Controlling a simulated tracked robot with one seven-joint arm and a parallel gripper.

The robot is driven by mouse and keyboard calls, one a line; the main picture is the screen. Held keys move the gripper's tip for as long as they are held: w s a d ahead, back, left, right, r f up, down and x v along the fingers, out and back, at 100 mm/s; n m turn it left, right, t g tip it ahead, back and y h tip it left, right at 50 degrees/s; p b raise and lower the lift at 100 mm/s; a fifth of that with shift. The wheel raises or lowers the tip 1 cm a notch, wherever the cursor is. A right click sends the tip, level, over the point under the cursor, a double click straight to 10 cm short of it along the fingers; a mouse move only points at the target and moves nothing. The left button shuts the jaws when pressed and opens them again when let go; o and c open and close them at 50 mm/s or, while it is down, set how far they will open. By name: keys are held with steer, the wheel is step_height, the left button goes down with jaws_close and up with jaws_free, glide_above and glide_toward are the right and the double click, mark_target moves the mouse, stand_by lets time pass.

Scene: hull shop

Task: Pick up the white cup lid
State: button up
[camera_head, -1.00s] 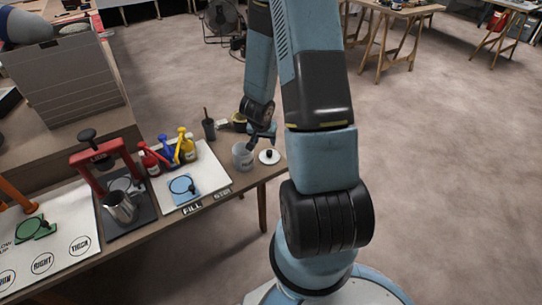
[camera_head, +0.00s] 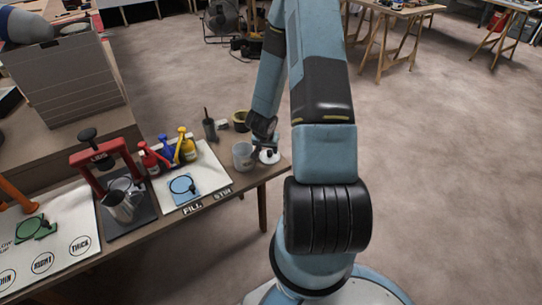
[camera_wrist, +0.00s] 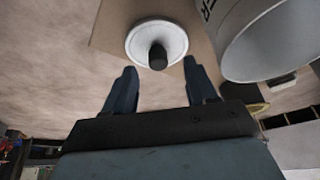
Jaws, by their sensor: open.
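The white cup lid (camera_head: 268,157) is a round disc with a dark knob, lying near the right end of the bench. It also shows in the wrist view (camera_wrist: 157,42), ahead of my gripper and between the lines of its fingers. My gripper (camera_wrist: 158,80) is open and empty, with one finger on each side of the knob's line. In the head view my gripper (camera_head: 264,147) is over the lid and partly hides it. A pale cup (camera_head: 242,156) stands just left of the lid; its open mouth shows at the right in the wrist view (camera_wrist: 270,45).
A dark grinder-like container (camera_head: 209,127) and a yellow-rimmed bowl (camera_head: 241,121) stand behind the cup. Red, blue and yellow bottles (camera_head: 170,152) stand left on a white mat (camera_head: 213,172). A metal pitcher (camera_head: 118,205) is farther left. The bench's right edge is close to the lid.

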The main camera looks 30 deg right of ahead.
mark_target(269, 152)
steer(key=shift+d+x, duration=0.2)
steer(key=shift+x, duration=1.9)
steer(key=shift+c, duration=0.3)
jaws_close()
